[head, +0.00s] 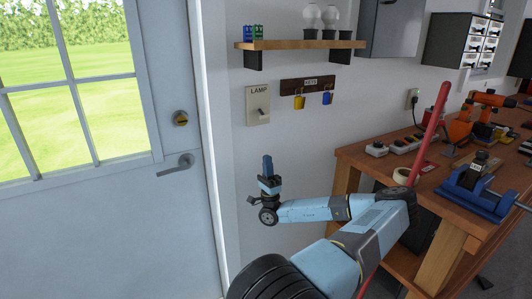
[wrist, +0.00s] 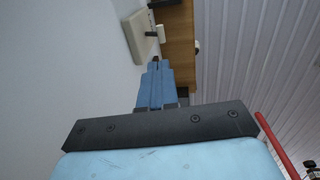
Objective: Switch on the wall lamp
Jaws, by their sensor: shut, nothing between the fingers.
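A cream wall plate (head: 251,111) marked LAMP is fixed to the white wall, right of the door frame. Its small lever (head: 262,115) sticks out near the plate's lower right, and I cannot tell for sure which way it is set. My gripper (head: 267,161) points up below the plate and is apart from it, shut and empty. The wall lamp itself is not clearly in view.
A wooden shelf (head: 300,44) is above the plate. A key rack (head: 308,84) hangs to its right. The door (head: 95,215) with a handle is at left. A workbench (head: 447,200) with tools and a red pole (head: 433,128) are at right.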

